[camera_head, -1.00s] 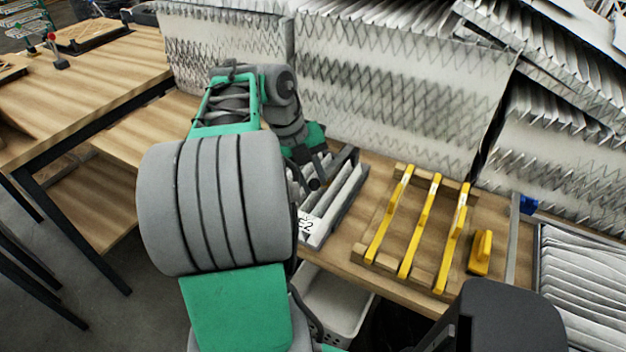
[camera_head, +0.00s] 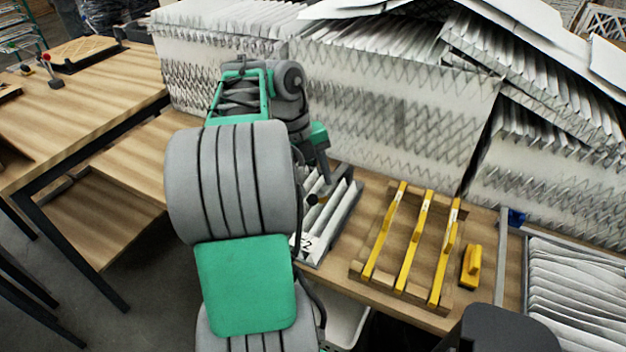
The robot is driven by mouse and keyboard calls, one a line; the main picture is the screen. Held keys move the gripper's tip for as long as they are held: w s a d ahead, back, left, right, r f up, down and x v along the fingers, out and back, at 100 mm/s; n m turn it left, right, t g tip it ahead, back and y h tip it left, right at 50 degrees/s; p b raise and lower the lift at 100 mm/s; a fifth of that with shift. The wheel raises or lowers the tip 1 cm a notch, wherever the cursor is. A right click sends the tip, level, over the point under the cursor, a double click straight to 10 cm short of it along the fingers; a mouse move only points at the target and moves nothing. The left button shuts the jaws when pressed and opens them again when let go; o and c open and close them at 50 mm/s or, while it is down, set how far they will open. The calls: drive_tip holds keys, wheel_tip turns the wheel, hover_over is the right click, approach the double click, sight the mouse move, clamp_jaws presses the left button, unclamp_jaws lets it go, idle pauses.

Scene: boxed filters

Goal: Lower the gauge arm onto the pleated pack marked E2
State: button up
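A pleated pack (camera_head: 340,228) with white pleats in a grey frame lies on the wooden bench, just right of my arm. Its front label shows only a "2"; the rest is hidden behind my arm. My gripper (camera_head: 319,185) points down at the pack's back left part. Its fingers are dark, small and partly hidden, so I cannot tell if they are open or touching the pack. Three yellow bars (camera_head: 411,240) with small white labels lie across a wooden frame to the right. I cannot tell which thing is the gauge arm.
A small yellow block (camera_head: 471,266) lies right of the bars. Tall stacks of pleated filters (camera_head: 395,110) stand close behind the bench. A tray of white filters (camera_head: 575,290) is at right. A white bin (camera_head: 345,325) sits below the front edge.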

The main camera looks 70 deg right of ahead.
drive_tip(key=p+v, duration=0.4)
drive_tip(key=v, duration=0.3)
drive_tip(key=shift+r, duration=0.35)
drive_tip(key=shift+w, duration=0.1)
